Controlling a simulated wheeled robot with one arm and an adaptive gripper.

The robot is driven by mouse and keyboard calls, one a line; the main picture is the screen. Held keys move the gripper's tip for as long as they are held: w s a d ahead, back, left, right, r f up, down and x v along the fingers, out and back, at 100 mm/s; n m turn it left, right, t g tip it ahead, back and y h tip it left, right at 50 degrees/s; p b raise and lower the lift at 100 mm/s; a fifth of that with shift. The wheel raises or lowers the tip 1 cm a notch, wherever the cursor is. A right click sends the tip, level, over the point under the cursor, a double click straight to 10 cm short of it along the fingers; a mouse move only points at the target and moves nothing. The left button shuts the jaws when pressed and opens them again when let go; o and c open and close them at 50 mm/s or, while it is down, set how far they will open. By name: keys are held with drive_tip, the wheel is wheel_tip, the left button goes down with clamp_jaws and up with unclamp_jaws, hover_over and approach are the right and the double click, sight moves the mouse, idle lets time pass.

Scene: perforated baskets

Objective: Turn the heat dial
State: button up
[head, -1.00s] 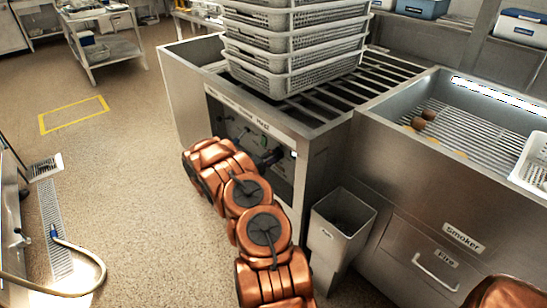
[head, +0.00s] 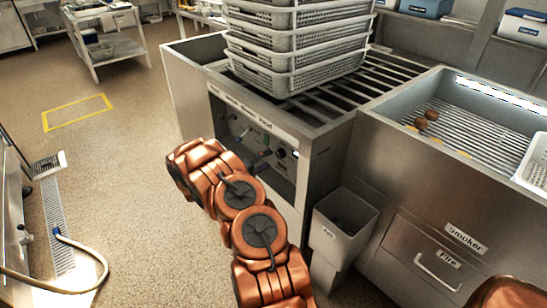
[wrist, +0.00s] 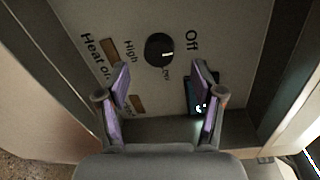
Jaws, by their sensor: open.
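The heat dial (wrist: 159,50) is a round black knob with a pale pointer mark, on a light panel marked Off, High, Low and Heat. In the wrist view it lies ahead of my gripper (wrist: 161,82), roughly centred between the two purple-padded fingers. The fingers are spread apart, with nothing between them, and do not appear to touch the dial. In the head view the control panel (head: 226,111) is on the front of the steel unit, and my copper arm reaches up to it, hiding part of it.
A small dark display (wrist: 192,96) sits beside the right finger. Stacked grey baskets (head: 300,75) stand on the unit's slatted top. A grey bin (head: 342,222) stands right of my arm, before the smoker (head: 410,160). The floor to the left is mostly clear.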

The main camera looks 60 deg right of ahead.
drive_tip(key=v, duration=0.6)
drive_tip(key=shift+a, duration=0.35)
drive_tip(key=s+a+r+m+g+y, duration=0.3)
drive_tip(key=s+a+r+m+y, duration=0.3)
drive_tip(key=s+a+r+m, duration=0.9)
drive_tip(key=s+a+r+m+t+y, duration=0.15)
drive_tip(key=s+a+m+y, duration=0.3)
drive_tip(key=a, duration=0.55)
drive_tip(key=s+a+r+m+t+y, duration=0.1)
drive_tip(key=s+a+m+t+y, duration=0.15)
drive_tip(key=s+a+m, duration=0.55)
drive_tip(key=s+a+r+m+t+y, duration=0.1)
drive_tip(key=s+a+r+m+y, duration=0.2)
drive_tip(key=a, duration=0.9)
wheel_tip(320, 180, up, 16)
drive_tip(key=t+p, duration=0.1)
drive_tip(key=p, duration=1.4)
drive_tip(key=shift+w+a+f+y+p, duration=0.2)
drive_tip(key=shift+w+a+y+p, duration=0.15)
drive_tip(key=shift+w+y, duration=0.1)
